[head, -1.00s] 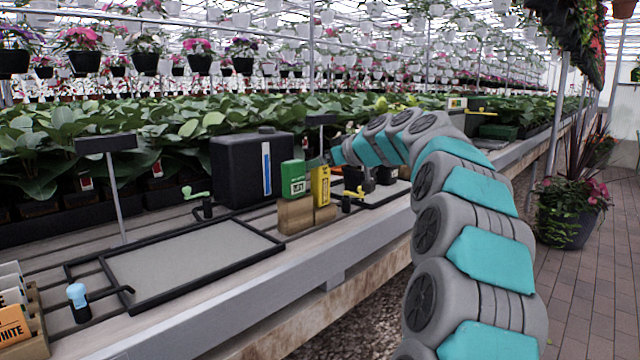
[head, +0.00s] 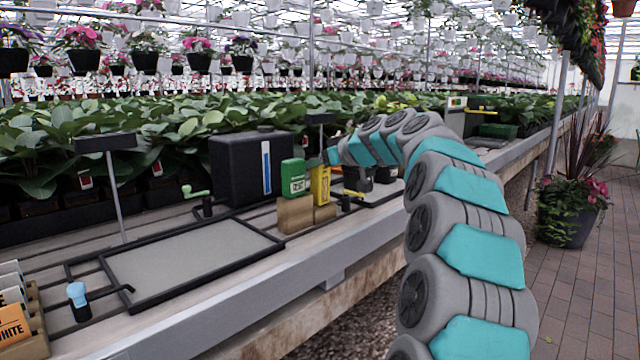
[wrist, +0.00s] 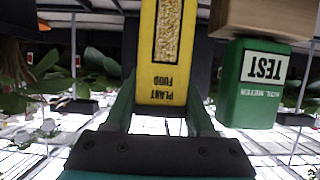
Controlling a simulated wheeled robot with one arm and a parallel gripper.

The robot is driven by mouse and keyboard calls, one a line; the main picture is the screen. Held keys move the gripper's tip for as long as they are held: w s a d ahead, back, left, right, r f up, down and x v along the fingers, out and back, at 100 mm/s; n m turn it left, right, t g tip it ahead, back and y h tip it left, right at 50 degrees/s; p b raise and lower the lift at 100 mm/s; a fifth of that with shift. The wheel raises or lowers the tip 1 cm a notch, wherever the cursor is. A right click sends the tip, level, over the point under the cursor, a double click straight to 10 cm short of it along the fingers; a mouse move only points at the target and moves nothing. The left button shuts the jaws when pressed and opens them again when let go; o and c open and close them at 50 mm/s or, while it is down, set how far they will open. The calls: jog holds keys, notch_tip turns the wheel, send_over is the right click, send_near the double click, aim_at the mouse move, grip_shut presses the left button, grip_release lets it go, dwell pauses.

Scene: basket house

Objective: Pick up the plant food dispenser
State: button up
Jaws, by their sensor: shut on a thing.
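The plant food dispenser (head: 320,186) is a slim yellow box with a dark-framed window. In the head view it stands upright at a small wooden block (head: 325,212); I cannot tell whether it still touches the block. In the wrist view the dispenser (wrist: 165,75) appears upside down, with its "PLANT FOOD" label showing. My gripper (wrist: 162,115) is shut on its upper end, one finger on each side.
A green soil meter box (head: 293,178) stands close left on a wooden block (head: 295,215); it is near the gripper in the wrist view (wrist: 255,85). A black tank (head: 240,165) is behind. A grey framed tray (head: 190,255) lies left. Leafy plants line the back.

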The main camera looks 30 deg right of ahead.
grip_shut()
jog(key=shift+r, duration=0.1)
jog(key=s+d+r, duration=0.2)
jog(key=s+d, duration=0.2)
jog(key=s, duration=0.2)
jog(key=s+d+r, duration=0.3)
jog(key=s+d, duration=0.2)
jog(key=s, duration=0.2)
jog(key=shift+s+b, duration=0.15)
jog(key=shift+b, duration=0.3)
jog(key=shift+a, duration=0.1)
